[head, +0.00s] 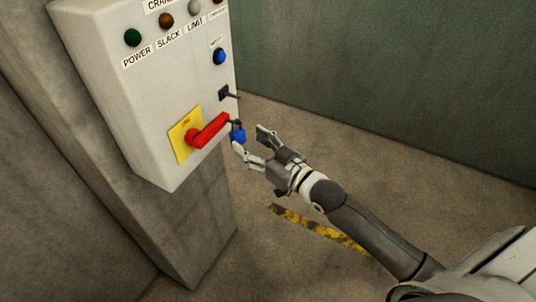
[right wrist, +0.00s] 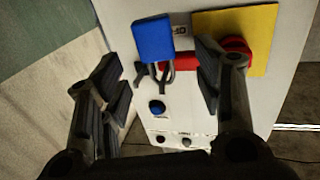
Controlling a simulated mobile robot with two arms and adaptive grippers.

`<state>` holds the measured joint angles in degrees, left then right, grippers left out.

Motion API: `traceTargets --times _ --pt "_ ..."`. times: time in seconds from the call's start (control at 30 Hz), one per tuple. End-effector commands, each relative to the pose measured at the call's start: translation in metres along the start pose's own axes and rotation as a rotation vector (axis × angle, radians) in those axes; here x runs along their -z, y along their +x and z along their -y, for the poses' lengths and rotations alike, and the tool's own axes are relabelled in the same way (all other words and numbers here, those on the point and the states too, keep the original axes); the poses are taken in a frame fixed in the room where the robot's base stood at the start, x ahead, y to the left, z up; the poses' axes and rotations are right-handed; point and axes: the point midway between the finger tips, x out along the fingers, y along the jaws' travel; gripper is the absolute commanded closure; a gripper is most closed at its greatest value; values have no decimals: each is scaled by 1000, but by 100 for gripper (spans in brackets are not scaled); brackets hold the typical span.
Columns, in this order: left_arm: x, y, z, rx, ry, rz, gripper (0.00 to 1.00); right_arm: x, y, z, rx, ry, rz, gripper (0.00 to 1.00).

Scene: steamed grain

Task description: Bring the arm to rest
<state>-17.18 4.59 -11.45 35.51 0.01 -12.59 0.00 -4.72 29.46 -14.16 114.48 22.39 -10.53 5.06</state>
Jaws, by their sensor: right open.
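The white control box (head: 140,100) carries a red switch handle (head: 208,131) on a yellow plate (head: 181,140). A blue padlock (head: 238,135) is at the outer end of the handle; it also shows in the right wrist view (right wrist: 154,39). Its grey shackle (right wrist: 165,72) is by the red handle; I cannot tell whether it passes through. My right gripper (head: 252,144) is open, just right of the padlock. In the right wrist view its fingers (right wrist: 158,72) stand wide apart, with the padlock beyond and between them, not gripped. My left gripper is not in view.
The box has a blue button (head: 219,57), a small black lever (head: 227,94) and several lamps, including a green one (head: 132,37). It is mounted on a concrete pillar (head: 195,225). A green wall (head: 390,70) stands behind. The floor to the right is clear, with a yellow-black stripe (head: 300,222).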

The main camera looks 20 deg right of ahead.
Motion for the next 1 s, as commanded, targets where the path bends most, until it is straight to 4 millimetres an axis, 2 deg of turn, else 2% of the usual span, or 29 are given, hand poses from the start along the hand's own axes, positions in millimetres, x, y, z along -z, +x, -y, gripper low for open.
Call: traceTargets --times 0.1,0.3,0.5,0.73,0.77,0.87,0.97,1.0 --pt "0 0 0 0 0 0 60 -2 -21 0 0 0 4 40" --pt "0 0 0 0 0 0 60 -2 -47 1 1 0 3 40" --pt "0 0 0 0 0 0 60 -1 -58 1 1 0 1 40" --pt "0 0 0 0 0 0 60 -5 -60 -1 -4 1 8 40" --pt "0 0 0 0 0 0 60 -10 -60 -3 -10 2 17 40" --pt "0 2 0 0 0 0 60 -45 -59 -16 -48 5 74 40" --pt "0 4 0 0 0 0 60 -106 -64 -36 -108 13 178 40" --pt "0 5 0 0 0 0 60 -135 -68 -43 -134 17 228 40"
